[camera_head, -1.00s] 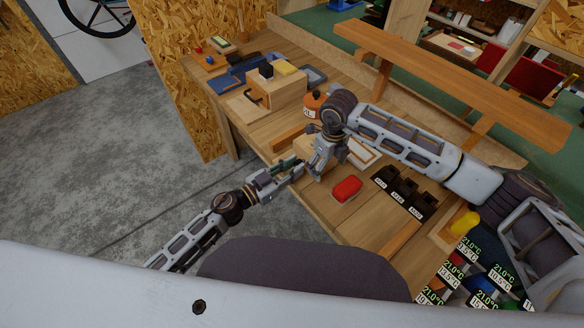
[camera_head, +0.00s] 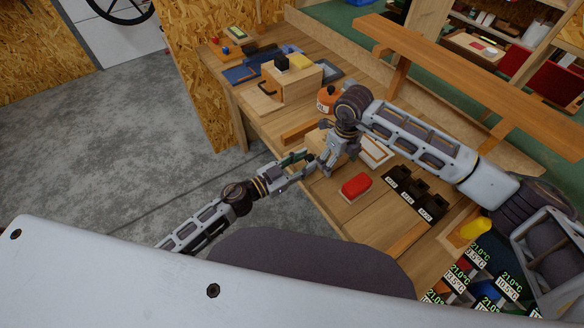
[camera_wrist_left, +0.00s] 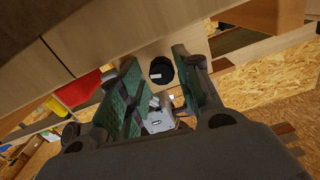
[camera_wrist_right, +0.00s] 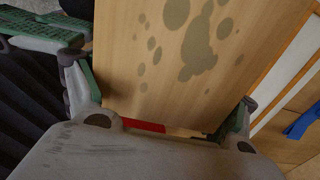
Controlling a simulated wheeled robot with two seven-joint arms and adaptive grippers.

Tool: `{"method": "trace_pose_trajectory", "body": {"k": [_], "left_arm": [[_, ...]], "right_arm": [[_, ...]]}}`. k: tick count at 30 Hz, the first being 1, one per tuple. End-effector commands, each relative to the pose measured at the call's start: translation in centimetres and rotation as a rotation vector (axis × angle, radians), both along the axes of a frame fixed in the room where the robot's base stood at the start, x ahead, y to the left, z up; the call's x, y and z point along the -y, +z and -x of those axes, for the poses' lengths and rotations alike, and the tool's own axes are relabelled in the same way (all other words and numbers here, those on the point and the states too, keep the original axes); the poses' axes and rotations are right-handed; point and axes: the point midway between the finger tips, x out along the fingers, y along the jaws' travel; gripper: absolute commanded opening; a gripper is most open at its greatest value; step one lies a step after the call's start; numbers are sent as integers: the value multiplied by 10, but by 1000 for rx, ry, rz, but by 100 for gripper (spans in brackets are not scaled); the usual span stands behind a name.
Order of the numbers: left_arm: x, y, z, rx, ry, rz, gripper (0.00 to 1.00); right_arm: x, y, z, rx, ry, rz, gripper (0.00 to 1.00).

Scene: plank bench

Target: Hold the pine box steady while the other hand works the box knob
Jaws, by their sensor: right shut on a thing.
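The pine box (camera_wrist_right: 140,50) fills the middle of the right wrist view, a pale wooden block with dark blotches. My right gripper (camera_wrist_right: 165,105) is shut on it, one finger at each side. In the head view, my right gripper (camera_head: 328,164) hides most of the box. The black round box knob (camera_wrist_left: 161,71) shows in the left wrist view against pale wood. My left gripper (camera_wrist_left: 158,75) is open, its green-padded fingers on either side of the knob with gaps visible. In the head view, my left gripper (camera_head: 307,166) is close beside the right one.
A red block (camera_head: 355,186) and dark labelled bins (camera_head: 413,192) lie to the right on the bench (camera_head: 335,205). An orange canister (camera_head: 327,99) and a wooden block with a handle (camera_head: 291,84) stand behind. My right arm crosses over the bench.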

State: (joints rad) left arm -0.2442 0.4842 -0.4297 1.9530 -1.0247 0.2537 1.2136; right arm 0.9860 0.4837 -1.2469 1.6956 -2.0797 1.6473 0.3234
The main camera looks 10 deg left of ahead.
Motion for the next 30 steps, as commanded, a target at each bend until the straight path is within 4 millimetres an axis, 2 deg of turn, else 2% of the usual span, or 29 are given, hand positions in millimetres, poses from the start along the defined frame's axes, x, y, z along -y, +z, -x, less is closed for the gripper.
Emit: {"method": "trace_pose_trajectory", "body": {"k": [1, 8, 30], "left_arm": [[-1, -1, 1, -1, 0, 0, 34], [-8, -2, 8, -1, 1, -1, 34], [-49, -2, 50, 0, -1, -1, 34]], "right_arm": [[3, -11, 5, -16, -1, 11, 54], [3, -11, 5, -16, 0, 11, 54], [3, -11, 5, -17, 0, 11, 54]]}}
